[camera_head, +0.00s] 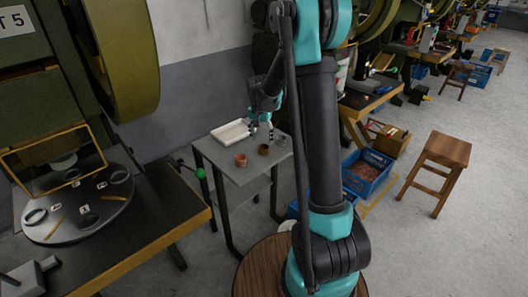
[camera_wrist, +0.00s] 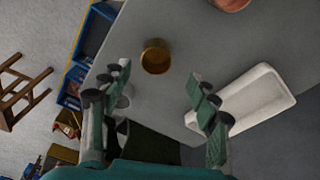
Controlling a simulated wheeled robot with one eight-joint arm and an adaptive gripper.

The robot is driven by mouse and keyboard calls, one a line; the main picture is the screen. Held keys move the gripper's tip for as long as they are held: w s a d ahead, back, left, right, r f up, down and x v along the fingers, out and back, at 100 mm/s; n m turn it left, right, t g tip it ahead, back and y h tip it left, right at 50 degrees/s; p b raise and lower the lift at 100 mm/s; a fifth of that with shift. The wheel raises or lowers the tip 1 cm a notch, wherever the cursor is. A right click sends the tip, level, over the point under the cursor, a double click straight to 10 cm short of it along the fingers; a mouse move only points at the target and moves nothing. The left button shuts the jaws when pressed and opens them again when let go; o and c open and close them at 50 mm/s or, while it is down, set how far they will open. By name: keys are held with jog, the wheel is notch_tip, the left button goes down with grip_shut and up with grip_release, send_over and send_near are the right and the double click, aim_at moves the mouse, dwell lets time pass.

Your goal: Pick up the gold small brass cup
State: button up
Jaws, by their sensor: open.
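The gold small brass cup (camera_wrist: 155,57) stands upright on the small grey table (camera_wrist: 190,30). In the wrist view it lies just beyond my open fingertips, roughly centred between them. In the head view the cup (camera_head: 263,149) sits near the middle of the table top (camera_head: 228,170). My gripper (camera_wrist: 156,76) is open and empty. In the head view my gripper (camera_head: 261,130) is behind the cup and looks above the table; the exact height is hard to tell.
A copper-orange cup (camera_head: 241,160) stands left of the brass cup. A white tray (camera_head: 231,132) lies at the table's back left. A pale cup (camera_wrist: 125,98) is partly hidden by a finger. A blue crate (camera_head: 366,172) and wooden stool (camera_head: 446,150) stand right.

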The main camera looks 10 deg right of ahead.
aim_at(264, 145)
jog(key=f, duration=0.5)
jog(key=shift+w+d, duration=0.15)
jog(key=shift+d, duration=0.25)
jog(key=c, duration=1.2)
